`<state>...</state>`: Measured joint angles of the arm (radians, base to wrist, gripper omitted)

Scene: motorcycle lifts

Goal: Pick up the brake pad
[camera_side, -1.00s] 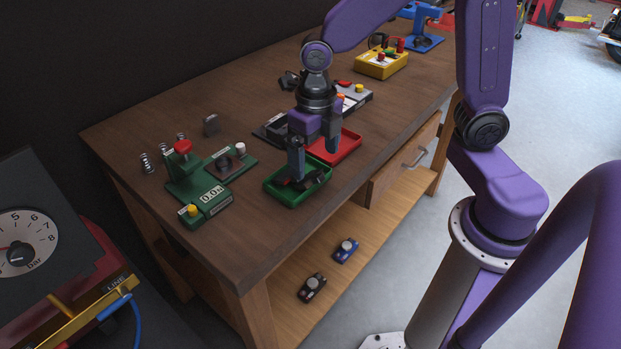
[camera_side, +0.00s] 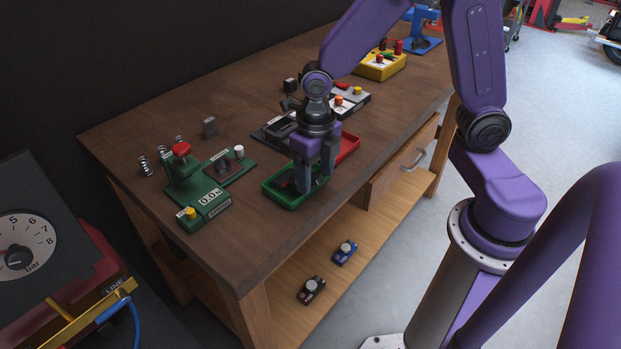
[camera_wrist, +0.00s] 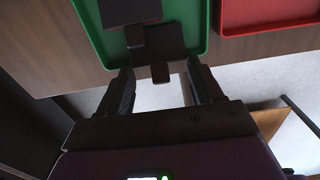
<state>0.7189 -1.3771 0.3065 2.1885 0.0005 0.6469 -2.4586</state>
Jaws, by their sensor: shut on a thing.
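The green tray (camera_side: 281,202) stands near the front edge of the workbench and also shows at the top of the wrist view (camera_wrist: 198,20). My gripper (camera_side: 312,189) points down into this tray. In the wrist view, its two fingers (camera_wrist: 160,76) stand on either side of a dark brake pad (camera_wrist: 163,42) with a small tab, and are shut on it. Another dark piece (camera_wrist: 130,10) lies partly over or beside that pad. In the side view my fingers hide most of the tray's contents. I cannot tell whether the held pad is clear of the tray floor.
A red tray (camera_side: 348,147) is close behind the green one. A black-and-grey device (camera_side: 275,130) lies behind my gripper. The front left of the bench top (camera_side: 250,245) is clear.

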